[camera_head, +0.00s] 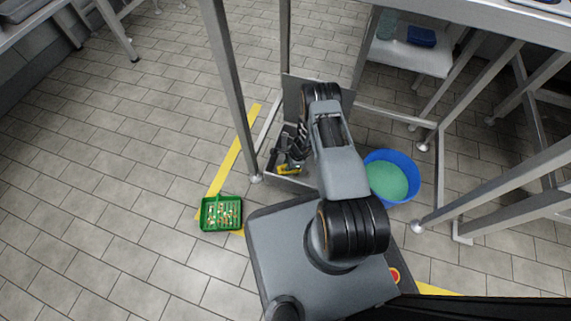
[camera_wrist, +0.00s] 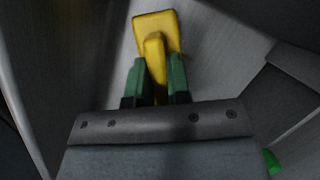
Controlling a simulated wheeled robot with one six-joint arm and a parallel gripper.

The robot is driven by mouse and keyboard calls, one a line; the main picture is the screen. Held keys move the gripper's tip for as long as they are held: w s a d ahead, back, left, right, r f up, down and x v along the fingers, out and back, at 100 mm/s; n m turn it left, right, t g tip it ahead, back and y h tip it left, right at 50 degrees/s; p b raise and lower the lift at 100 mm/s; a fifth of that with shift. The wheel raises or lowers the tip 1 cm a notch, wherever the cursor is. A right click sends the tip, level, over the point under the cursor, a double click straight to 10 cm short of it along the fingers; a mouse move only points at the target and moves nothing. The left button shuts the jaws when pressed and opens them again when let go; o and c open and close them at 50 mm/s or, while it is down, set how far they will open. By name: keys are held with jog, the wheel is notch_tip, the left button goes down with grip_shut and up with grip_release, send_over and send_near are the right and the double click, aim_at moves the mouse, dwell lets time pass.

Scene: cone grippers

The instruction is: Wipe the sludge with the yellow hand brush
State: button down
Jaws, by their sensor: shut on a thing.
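The yellow hand brush (camera_wrist: 156,32) is in my gripper (camera_wrist: 158,80), its handle between the two green fingertips in the wrist view. In the head view the yellow brush (camera_head: 289,169) shows low beside the table leg, with my gripper (camera_head: 288,160) above it and partly hidden by my arm. A grey surface lies around the brush in the wrist view. I cannot tell whether the brush touches it. I cannot make out any sludge in either view.
A green tray (camera_head: 221,213) with small pieces in it stands on the tiled floor at the left. A blue tub (camera_head: 391,178) with green contents stands right of my arm. Metal table legs (camera_head: 232,90) rise close by.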

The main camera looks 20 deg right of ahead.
jog(key=shift+s+d+f, duration=0.1)
jog(key=shift+s+d, duration=0.65)
jog(key=shift+d, duration=0.3)
jog(key=shift+s+d, duration=0.7)
jog(key=shift+d, duration=0.3)
jog(key=shift+s+d, duration=1.05)
jog(key=shift+d, duration=0.3)
jog(key=shift+s+d, duration=0.5)
jog(key=shift+d, duration=0.2)
jog(key=shift+s+d, duration=0.5)
jog(key=shift+d, duration=0.15)
jog(key=shift+w+a, duration=0.5)
jog(key=shift+a, duration=0.2)
jog(key=shift+w+a, duration=0.5)
jog(key=shift+a, duration=0.2)
jog(key=shift+w+a, duration=1.05)
jog(key=shift+a, duration=0.3)
jog(key=shift+w+a, duration=1)
jog(key=shift+a, duration=0.35)
jog(key=shift+w+a, duration=1.05)
jog(key=shift+a, duration=0.3)
